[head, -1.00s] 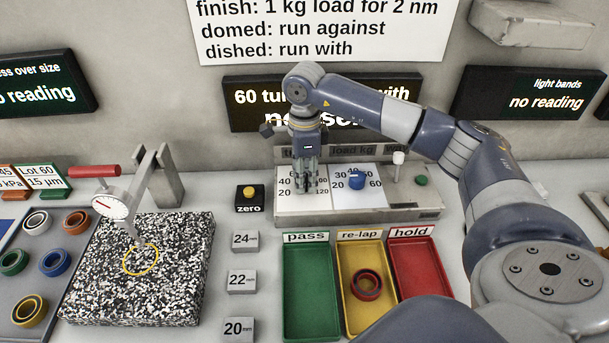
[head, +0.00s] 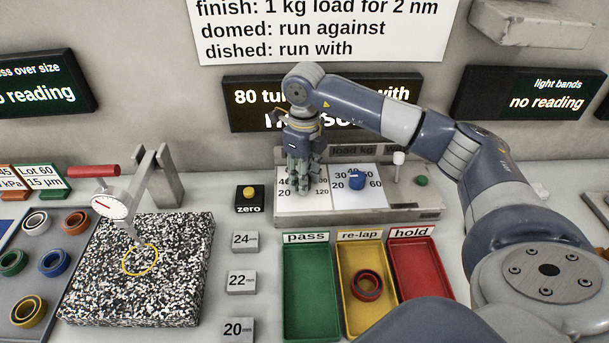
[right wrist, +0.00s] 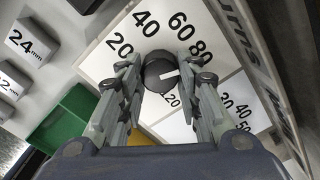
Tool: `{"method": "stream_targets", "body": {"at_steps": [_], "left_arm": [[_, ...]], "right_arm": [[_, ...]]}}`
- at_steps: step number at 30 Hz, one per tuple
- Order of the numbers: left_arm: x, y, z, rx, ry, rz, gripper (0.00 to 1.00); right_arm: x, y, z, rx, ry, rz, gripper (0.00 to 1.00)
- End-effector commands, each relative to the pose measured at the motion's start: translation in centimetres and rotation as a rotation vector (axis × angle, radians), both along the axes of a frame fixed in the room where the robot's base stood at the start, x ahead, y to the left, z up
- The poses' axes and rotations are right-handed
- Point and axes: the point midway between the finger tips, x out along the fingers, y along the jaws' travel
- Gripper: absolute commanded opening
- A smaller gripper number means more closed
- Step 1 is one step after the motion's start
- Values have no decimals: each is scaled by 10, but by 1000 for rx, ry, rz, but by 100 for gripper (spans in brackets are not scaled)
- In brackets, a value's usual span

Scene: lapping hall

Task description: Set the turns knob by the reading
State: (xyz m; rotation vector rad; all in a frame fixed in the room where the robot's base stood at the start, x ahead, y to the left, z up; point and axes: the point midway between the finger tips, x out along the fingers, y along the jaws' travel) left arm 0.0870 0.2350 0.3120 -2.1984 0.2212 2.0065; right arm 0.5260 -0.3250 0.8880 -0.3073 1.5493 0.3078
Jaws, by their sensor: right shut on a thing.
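The turns knob (right wrist: 158,74) is dark and round with a white pointer line. It stands on a white dial plate marked 20, 40, 60, 80 and 120. In the right wrist view the pointer lies to the right, near the 80 side. My right gripper (head: 303,186) is shut around the knob from above and hides it in the head view; its two fingers flank the knob in the right wrist view (right wrist: 163,72). The dark display (head: 245,97) behind reads "80 tu… with"; my arm covers part of its text. My left gripper is not in view.
The blue load knob (head: 357,181), a white-topped lever (head: 399,158) and a green button (head: 420,181) are close on the right. Green (head: 308,334), yellow and red trays stand in front; a dark red ring (head: 366,285) lies in the yellow one. A speckled plate (head: 185,270) is left.

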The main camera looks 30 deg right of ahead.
Motion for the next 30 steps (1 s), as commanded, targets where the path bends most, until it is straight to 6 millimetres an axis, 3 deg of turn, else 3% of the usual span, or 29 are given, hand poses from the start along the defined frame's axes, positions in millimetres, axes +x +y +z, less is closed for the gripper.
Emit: {"method": "stream_targets", "body": {"at_steps": [17,18,21,30], "left_arm": [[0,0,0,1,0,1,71],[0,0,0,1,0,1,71],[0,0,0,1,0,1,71],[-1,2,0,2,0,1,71]], "right_arm": [[1,-1,1,-1,-4,-37,8],[1,-1,1,-1,-4,-37,34],[1,0,1,-1,-4,-36,52],[0,0,1,-1,-1,-35,52]]}}
